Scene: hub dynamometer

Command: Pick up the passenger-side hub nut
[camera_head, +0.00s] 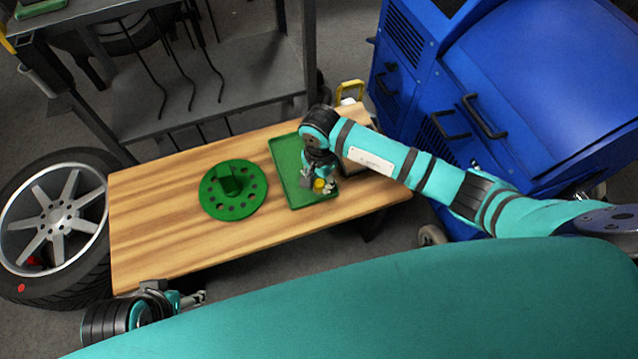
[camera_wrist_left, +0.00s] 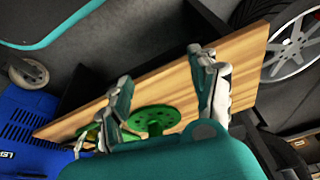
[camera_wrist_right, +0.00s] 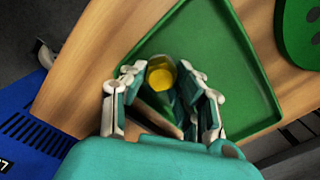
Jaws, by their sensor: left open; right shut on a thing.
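A yellow round piece, apparently the hub nut (camera_head: 319,185), is at the near end of the green tray (camera_head: 283,160). In the right wrist view the yellow piece (camera_wrist_right: 161,76) sits between the fingertips of my right gripper (camera_wrist_right: 162,88), which is shut on it. The fingers hide part of its sides, and I cannot tell if it touches the tray floor. The right gripper (camera_head: 322,187) points down at the tray in the head view. My left gripper (camera_head: 197,298) is open and empty, off the near left edge of the table; its spread fingers show in the left wrist view (camera_wrist_left: 165,75).
A green disc with holes and a raised block (camera_head: 232,206) lies on the wooden table (camera_head: 150,220), left of the tray. A wheel (camera_head: 50,225) stands at the left. A blue machine (camera_head: 530,90) is at the right, and a grey shelf (camera_head: 230,85) is behind.

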